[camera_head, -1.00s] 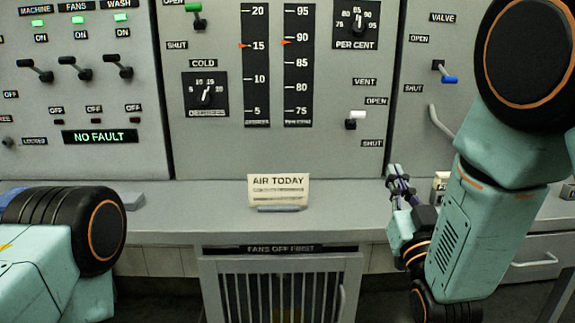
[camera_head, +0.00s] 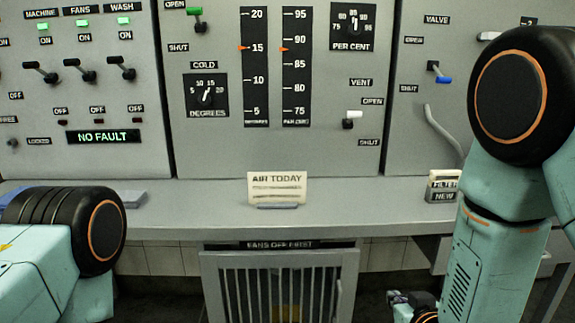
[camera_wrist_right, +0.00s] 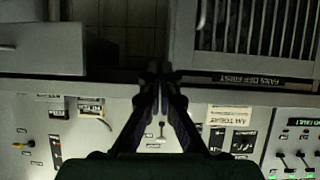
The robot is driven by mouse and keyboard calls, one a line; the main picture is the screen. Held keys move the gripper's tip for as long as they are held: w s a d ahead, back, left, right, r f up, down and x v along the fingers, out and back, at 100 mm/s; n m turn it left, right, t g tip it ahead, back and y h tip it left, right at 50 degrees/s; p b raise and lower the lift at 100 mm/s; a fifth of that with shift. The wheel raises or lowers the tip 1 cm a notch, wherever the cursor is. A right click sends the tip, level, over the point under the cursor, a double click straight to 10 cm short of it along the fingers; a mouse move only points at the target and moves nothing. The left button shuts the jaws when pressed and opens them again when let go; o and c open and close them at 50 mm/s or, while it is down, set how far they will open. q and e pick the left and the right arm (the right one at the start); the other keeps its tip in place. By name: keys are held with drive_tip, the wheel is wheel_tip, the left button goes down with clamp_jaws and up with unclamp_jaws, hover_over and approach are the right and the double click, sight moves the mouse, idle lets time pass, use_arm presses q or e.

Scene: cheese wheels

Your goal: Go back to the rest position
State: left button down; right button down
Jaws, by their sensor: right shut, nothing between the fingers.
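My right gripper (camera_head: 398,297) shows small at the bottom of the head view, below the counter's front edge and right of the barred door. Its teal arm, also mine, covers the right side of that view. In the right wrist view, where the scene appears upside down, the two dark fingers (camera_wrist_right: 158,72) meet at their tips with nothing between them. My left arm's dark joint shows at the lower left of the head view. The left gripper itself is out of view.
A grey control panel (camera_head: 225,130) with levers and gauges stands behind the counter (camera_head: 190,215). An "AIR TODAY" card (camera_head: 277,186) and a "FILTER NEW" box (camera_head: 443,187) stand on the counter. The barred door (camera_head: 280,285) is below it.

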drive_tip(key=s+f+g, duration=0.4)
drive_tip(key=s+f, duration=0.3)
drive_tip(key=s, duration=0.4)
drive_tip(key=s+d+f+g, duration=0.1)
drive_tip(key=s+f+g, duration=0.3)
drive_tip(key=s+f, duration=0.3)
drive_tip(key=s+f+g, duration=0.4)
drive_tip(key=s+f, duration=0.3)
drive_tip(key=s, duration=0.9)
drive_tip(key=shift+d+m, duration=0.2)
drive_tip(key=shift+m, duration=0.2)
